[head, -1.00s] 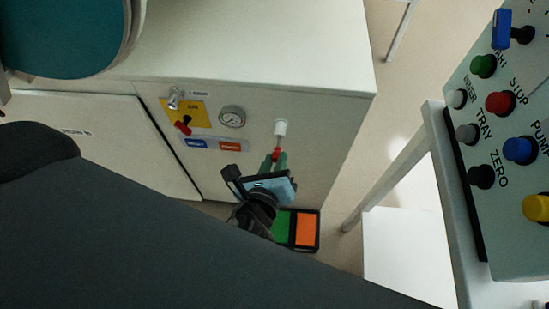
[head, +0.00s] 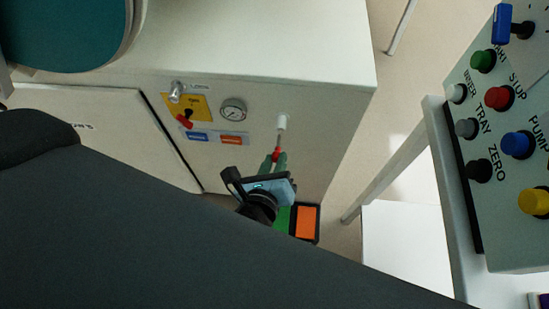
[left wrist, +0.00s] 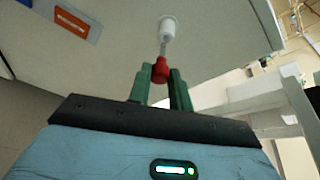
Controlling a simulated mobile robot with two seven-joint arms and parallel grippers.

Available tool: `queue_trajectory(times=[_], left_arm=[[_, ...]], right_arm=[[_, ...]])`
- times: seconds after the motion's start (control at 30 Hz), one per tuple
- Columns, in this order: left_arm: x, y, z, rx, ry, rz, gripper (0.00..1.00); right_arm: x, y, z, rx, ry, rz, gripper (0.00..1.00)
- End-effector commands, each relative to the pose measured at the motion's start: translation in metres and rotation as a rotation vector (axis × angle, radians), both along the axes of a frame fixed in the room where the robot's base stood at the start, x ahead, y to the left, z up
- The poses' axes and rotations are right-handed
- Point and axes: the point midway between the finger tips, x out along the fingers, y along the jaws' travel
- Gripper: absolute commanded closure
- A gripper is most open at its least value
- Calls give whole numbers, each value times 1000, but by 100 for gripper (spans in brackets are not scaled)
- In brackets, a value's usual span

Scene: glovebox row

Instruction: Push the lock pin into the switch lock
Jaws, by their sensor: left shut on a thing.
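The lock pin has a red knob (head: 276,155) and a thin metal shaft. My left gripper (head: 278,162) is shut on the red knob with its green fingers, low in front of the cabinet face. The pin also shows in the left wrist view (left wrist: 161,69), between the fingertips. Its shaft points up to a white round fitting (head: 282,122) on the cabinet; the far end seems to be inside it, but its depth is hidden. What looks like the switch lock, a yellow plate (head: 198,103) with a red lever and a metal cylinder, is up and left. My right gripper is out of view.
A gauge (head: 233,110) and blue and orange labels (head: 231,140) sit between the plate and the fitting. A green and orange tray (head: 308,222) lies below my gripper. A button console (head: 512,230) stands at right. My dark arm covers the lower left.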

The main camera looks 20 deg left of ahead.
Motion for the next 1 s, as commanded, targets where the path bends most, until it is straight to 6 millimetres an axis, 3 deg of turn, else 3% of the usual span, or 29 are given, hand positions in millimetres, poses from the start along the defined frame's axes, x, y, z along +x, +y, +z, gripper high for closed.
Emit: queue_trajectory(times=[0.57, 1.0], left_arm=[[-3, -1, 0, 0, 0, 0, 100], [-21, -6, 0, -1, 1, 0, 100]], right_arm=[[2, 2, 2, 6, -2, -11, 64], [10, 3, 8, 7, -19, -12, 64]])
